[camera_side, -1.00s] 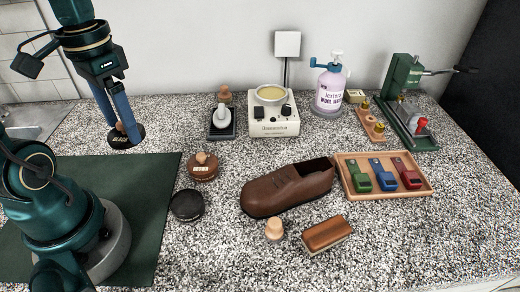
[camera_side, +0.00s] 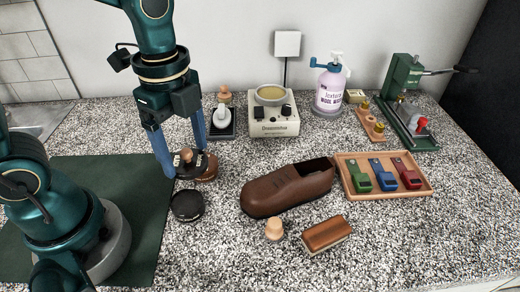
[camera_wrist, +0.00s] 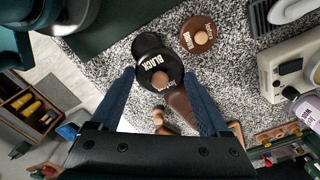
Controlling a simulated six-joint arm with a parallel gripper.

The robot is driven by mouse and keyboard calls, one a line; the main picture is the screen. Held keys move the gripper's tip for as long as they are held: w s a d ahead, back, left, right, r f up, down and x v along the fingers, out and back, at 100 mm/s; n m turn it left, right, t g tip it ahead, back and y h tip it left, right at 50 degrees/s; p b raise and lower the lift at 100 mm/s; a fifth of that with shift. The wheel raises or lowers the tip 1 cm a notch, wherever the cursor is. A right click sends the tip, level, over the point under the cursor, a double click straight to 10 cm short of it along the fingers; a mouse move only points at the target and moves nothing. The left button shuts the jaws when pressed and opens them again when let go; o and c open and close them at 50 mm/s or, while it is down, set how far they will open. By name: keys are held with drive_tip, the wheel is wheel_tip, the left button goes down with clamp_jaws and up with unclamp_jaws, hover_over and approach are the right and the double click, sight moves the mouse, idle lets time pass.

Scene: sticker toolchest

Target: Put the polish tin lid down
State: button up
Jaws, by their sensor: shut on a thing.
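My gripper (camera_side: 187,160) is shut on the polish tin lid (camera_side: 187,169), a black disc with a wooden knob. The lid also shows in the wrist view (camera_wrist: 151,68), reading "BLACK" between my fingers. It is held in the air. The open-looking black tin (camera_side: 187,206) stands on the counter, below the lid in the side view; the lid partly covers it in the wrist view (camera_wrist: 147,42). A brown tin (camera_side: 209,172) with its own knobbed lid stands close by, partly hidden behind the held lid; it shows whole in the wrist view (camera_wrist: 198,35).
A brown shoe (camera_side: 288,190), a wooden knob-like piece (camera_side: 274,229) and a brush (camera_side: 326,234) lie to the right. A wooden tray (camera_side: 421,190) holds three coloured tools. A wax warmer (camera_side: 273,123) stands behind. The green mat (camera_side: 130,190) has free room.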

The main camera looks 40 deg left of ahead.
hover_over(226, 247)
wheel_tip(226, 247, down, 7)
drive_tip(key=shift+r, duration=0.1)
drive_tip(key=shift+f, duration=1.95)
drive_tip(key=shift+f, duration=0.15)
drive_tip(key=o, duration=1.2)
drive_tip(key=shift+c, duration=0.2)
